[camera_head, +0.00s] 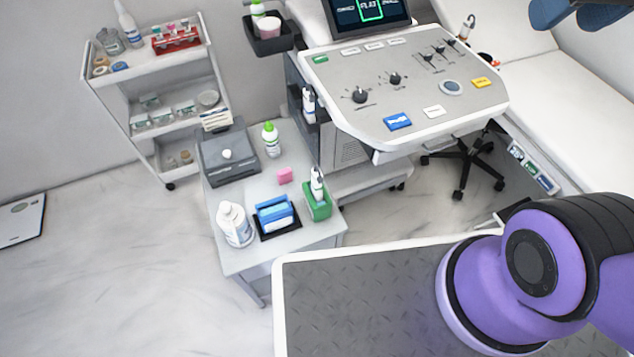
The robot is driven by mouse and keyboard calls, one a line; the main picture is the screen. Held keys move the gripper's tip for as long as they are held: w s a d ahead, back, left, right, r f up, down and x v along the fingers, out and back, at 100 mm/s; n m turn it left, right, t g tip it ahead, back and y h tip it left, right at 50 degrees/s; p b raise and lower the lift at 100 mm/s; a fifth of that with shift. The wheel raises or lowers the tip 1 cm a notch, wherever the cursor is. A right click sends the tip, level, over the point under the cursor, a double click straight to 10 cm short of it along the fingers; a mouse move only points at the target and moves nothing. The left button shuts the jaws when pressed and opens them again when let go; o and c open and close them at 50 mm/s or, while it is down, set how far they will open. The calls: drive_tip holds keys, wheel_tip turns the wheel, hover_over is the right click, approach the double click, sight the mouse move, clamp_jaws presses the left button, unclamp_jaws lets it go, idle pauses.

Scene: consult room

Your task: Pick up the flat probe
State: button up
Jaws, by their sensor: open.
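Several white probe-like handpieces are in view, and I cannot tell for sure which is the flat probe. One white probe (317,184) stands upright in a green holder (318,208) on the small side table. Another white probe (308,102) sits in a holder on the left side of the ultrasound machine (405,85). A third probe-like item (466,27) stands at the machine's far right. The screen (368,11) has a green box around lettering too small to read surely. My gripper is out of view; only my purple arm shows at lower right.
A white trolley (165,62) stands at left. Floor at lower left is clear.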

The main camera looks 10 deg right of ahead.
drive_tip(key=w+a+f+n+g+y, duration=0.1)
drive_tip(key=w+a+f, duration=0.2)
drive_tip(key=w, duration=0.3)
drive_tip(key=w+a+f+g, duration=0.1)
drive_tip(key=w+a+f, duration=0.2)
drive_tip(key=w, duration=0.3)
drive_tip(key=n+g+h, duration=0.1)
drive_tip(key=n+g, duration=0.1)
drive_tip(key=g, duration=0.1)
hover_over(317, 174)
drive_tip(key=w, duration=0.2)
wheel_tip(317, 174, down, 35)
drive_tip(key=shift+d+f, duration=0.1)
drive_tip(key=shift+f, duration=0.05)
wheel_tip(317, 174, down, 6)
drive_tip(key=shift+s+r, duration=0.1)
drive_tip(key=shift+r, duration=0.15)
drive_tip(key=shift+s+f, duration=0.15)
drive_tip(key=shift+f, duration=1.3)
drive_tip(key=shift+s+f, duration=0.15)
drive_tip(key=shift+f, duration=1.25)
drive_tip(key=c, duration=0.9)
